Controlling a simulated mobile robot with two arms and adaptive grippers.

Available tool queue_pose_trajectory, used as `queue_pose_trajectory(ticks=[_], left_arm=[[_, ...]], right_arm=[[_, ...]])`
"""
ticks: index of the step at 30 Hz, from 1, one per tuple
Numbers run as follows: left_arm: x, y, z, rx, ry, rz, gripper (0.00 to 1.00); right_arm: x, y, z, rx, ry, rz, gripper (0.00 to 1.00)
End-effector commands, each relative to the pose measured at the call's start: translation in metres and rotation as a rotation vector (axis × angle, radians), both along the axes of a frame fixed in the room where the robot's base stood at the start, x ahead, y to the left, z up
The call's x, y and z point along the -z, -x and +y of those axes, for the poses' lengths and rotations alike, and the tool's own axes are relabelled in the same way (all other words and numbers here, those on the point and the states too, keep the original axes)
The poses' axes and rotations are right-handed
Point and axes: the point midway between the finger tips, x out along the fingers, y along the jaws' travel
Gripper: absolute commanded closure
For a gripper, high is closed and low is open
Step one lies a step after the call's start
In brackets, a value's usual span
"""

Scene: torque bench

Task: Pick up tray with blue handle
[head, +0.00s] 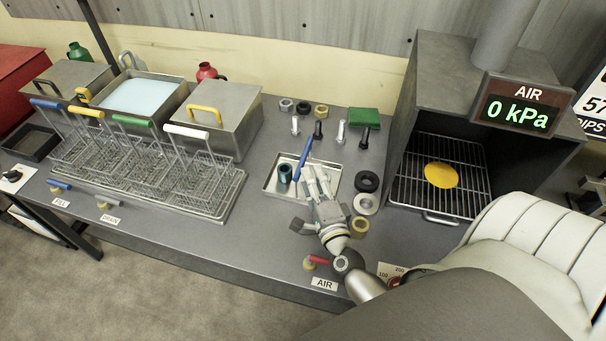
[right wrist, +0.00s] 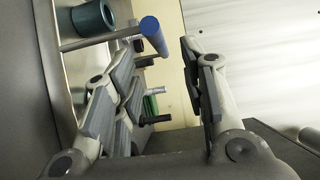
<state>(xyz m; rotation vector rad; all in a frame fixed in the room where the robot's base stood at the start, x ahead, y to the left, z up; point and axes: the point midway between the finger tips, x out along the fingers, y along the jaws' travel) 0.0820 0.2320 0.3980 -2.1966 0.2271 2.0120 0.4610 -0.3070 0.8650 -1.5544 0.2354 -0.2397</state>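A shallow metal tray (head: 272,183) lies on the bench. Its blue handle (head: 303,155) stands up over it, and a dark teal cylinder (head: 285,174) sits in it. My right gripper (head: 317,177) is over the tray's right part, close to the handle. In the right wrist view my gripper (right wrist: 158,58) is open, and the blue handle (right wrist: 153,35) shows in the gap around its fingertips. I cannot tell whether the fingers touch it. The teal cylinder (right wrist: 92,18) and the tray's edge (right wrist: 67,75) show at left there. My left gripper is not in view.
Several wire baskets (head: 150,165) stand left, one also with a blue handle (head: 46,104). Bolts and rings surround the tray, with a green block (head: 364,117) behind. At right is an oven-like chamber (head: 445,60) with a grill rack (head: 466,199). A red-handled AIR valve (head: 318,260) is in front.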

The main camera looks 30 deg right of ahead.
Motion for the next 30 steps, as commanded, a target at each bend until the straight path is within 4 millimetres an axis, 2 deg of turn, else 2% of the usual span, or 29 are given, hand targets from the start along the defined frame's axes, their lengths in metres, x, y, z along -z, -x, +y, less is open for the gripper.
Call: queue_pose_trajectory(ticks=[1, 5, 11, 19, 29, 30], left_arm=[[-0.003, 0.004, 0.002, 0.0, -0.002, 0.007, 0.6], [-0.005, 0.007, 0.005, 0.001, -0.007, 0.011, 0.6], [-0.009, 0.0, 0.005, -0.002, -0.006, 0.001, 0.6], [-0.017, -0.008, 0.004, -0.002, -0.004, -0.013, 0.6], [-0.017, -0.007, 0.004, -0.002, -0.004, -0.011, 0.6], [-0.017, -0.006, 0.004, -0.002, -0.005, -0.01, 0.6]], right_arm=[[-0.003, -0.009, -0.003, 0.0, 0.002, -0.003, 0.61], [-0.002, -0.023, -0.007, -0.002, 0.002, 0.0, 0.61], [-0.003, -0.036, -0.01, -0.003, 0.003, 0.0, 0.61], [-0.003, -0.071, -0.022, -0.003, 0.004, 0.0, 0.61], [-0.001, -0.077, -0.024, -0.003, 0.004, 0.001, 0.61], [-0.001, -0.077, -0.024, -0.003, 0.004, 0.001, 0.65]])
